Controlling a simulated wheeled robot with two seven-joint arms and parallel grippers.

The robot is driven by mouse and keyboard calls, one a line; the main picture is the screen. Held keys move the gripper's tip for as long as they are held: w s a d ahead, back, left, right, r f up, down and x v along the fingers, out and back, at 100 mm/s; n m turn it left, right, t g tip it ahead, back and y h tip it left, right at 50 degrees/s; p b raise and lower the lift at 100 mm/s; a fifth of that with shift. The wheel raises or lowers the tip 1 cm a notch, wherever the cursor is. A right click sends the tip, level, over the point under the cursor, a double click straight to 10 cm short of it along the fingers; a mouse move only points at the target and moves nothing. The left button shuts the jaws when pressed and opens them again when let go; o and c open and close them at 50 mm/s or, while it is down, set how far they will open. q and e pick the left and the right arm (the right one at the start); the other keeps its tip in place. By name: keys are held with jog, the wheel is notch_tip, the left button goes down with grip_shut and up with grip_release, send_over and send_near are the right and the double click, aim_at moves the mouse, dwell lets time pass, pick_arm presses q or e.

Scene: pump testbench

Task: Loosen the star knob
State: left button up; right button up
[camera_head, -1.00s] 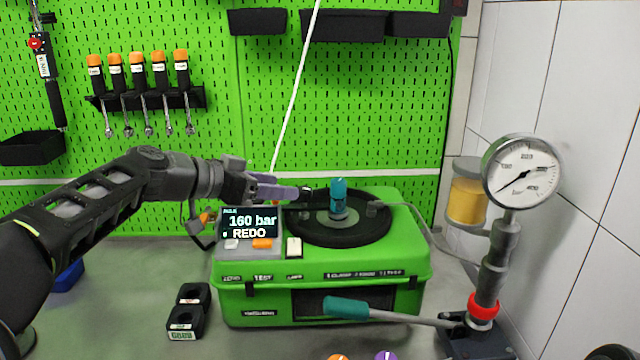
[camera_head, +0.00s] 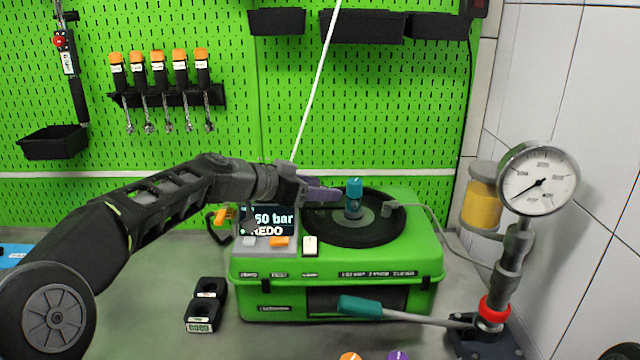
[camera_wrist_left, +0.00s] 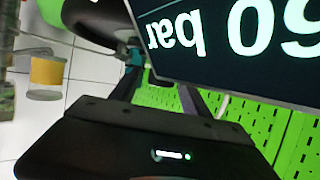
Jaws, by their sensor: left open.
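A teal upright part (camera_head: 354,188) stands at the centre of the round black disc (camera_head: 382,232) on top of the green case (camera_head: 340,258). I cannot make out a star shape on it. My left gripper (camera_head: 341,195) comes in from the left, its fingers open and close beside the teal part; I cannot tell whether they touch it. In the left wrist view, a bit of teal (camera_wrist_left: 135,57) shows near one finger, and the display (camera_wrist_left: 235,40) covers much of the upper right. My right gripper is not in view.
A pressure gauge (camera_head: 538,181) stands at the right, with a teal-handled lever (camera_head: 362,305) in front of the case. Black blocks (camera_head: 203,310) lie at the left.

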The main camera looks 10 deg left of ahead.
pick_arm(q)
jog(key=shift+w+d+f, duration=0.1)
jog(key=shift+w+d, duration=0.05)
jog(key=shift+c, duration=0.2)
grip_shut()
dwell(0.4)
